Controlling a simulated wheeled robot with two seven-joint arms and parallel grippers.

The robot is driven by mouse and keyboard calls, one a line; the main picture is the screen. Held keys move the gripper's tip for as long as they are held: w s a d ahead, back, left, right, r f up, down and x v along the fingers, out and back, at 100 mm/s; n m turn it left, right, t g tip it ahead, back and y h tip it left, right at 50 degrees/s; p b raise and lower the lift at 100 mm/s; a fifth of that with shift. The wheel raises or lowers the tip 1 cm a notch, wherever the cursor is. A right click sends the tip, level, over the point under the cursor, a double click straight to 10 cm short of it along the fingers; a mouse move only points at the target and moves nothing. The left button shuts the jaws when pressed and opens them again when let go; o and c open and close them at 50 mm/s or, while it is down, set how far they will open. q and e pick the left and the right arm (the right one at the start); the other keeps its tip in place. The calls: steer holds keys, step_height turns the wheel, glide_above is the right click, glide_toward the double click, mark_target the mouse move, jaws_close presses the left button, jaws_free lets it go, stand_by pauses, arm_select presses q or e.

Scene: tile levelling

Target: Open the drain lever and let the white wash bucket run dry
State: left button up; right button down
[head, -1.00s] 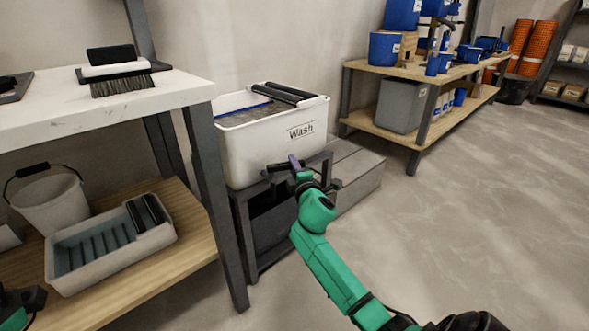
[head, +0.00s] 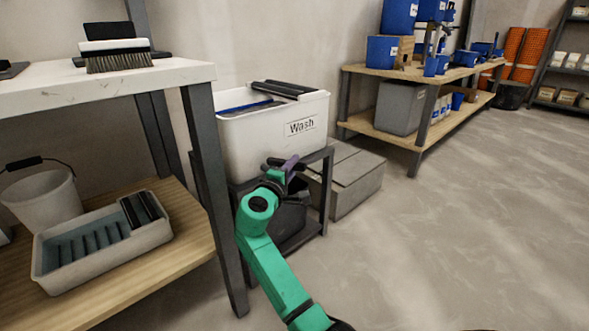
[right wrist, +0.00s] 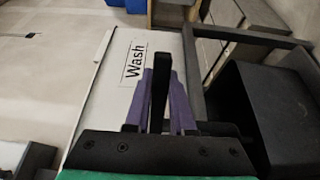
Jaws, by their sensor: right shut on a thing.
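The white wash bucket (head: 262,140), labelled "Wash", stands on a dark metal stand (head: 324,190) against the wall. Its label and side also show in the right wrist view (right wrist: 112,88). My right gripper (head: 291,164) is at the lower front of the bucket, below the label. In the right wrist view its purple fingers (right wrist: 160,100) are shut on a black bar, the drain lever (right wrist: 159,88). The lever's joint with the bucket is hidden, and I cannot tell its angle. The water level and any outflow cannot be made out. My left gripper is out of view.
A dark container (head: 290,222) sits low in the stand, under the bucket. A grey box (head: 352,184) stands right of it. A white-topped table (head: 150,84) with a lower wooden shelf (head: 190,232) is at left. The floor at right is clear.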

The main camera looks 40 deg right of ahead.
steer(key=shift+s+a+m+g+h, duration=0.15)
steer(key=shift+a+m+g+h, duration=0.25)
steer(key=shift+m+g, duration=0.4)
steer(key=shift+s+a+m+g+h, duration=0.2)
steer(key=shift+m+g+h, duration=0.3)
steer(key=shift+g, duration=0.6)
steer(key=shift+a, duration=0.1)
steer(key=c, duration=0.8)
jaws_free()
steer(key=shift+o, duration=0.2)
